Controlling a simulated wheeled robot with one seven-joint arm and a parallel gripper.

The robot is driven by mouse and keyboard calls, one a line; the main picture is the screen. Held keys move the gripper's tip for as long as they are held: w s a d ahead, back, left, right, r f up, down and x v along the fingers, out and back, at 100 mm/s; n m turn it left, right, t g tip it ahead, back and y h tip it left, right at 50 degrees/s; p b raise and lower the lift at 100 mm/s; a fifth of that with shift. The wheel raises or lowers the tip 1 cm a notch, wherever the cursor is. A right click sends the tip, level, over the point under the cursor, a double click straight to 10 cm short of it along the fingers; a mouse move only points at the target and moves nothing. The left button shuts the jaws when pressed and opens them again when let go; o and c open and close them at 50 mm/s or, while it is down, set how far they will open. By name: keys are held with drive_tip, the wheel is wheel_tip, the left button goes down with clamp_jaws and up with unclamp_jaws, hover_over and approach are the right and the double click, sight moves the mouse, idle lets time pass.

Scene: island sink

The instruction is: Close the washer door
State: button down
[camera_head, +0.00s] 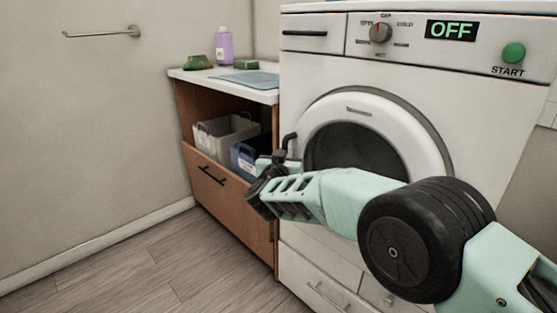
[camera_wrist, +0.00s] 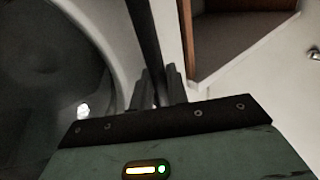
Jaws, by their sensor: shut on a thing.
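The white washer (camera_head: 460,75) stands on the right in the head view. Its round door (camera_head: 318,118) has a white rim and dark glass, and sits at or close to the front panel. I cannot tell whether it is fully closed. A dark door handle (camera_head: 289,140) sticks out at the door's left edge. My gripper (camera_head: 274,163) is at this handle, partly hidden by its own body. In the wrist view, my gripper (camera_wrist: 159,88) is shut on the dark handle bar (camera_wrist: 145,35), beside the door's rim (camera_wrist: 85,22). My arm covers the door's lower part.
Left of the washer is a brown cabinet (camera_head: 228,180) with a white top, holding a white bin (camera_head: 222,133) and a blue bin (camera_head: 243,160). A purple bottle (camera_head: 224,46) stands on top. A towel bar (camera_head: 100,34) is on the wall. The wooden floor (camera_head: 130,270) is clear at front left.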

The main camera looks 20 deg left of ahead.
drive_tip(key=shift+w+a, duration=0.15)
drive_tip(key=shift+w, duration=0.15)
drive_tip(key=shift+w+d+r, duration=0.2)
drive_tip(key=shift+w+r, duration=0.05)
drive_tip(key=shift+w, duration=0.2)
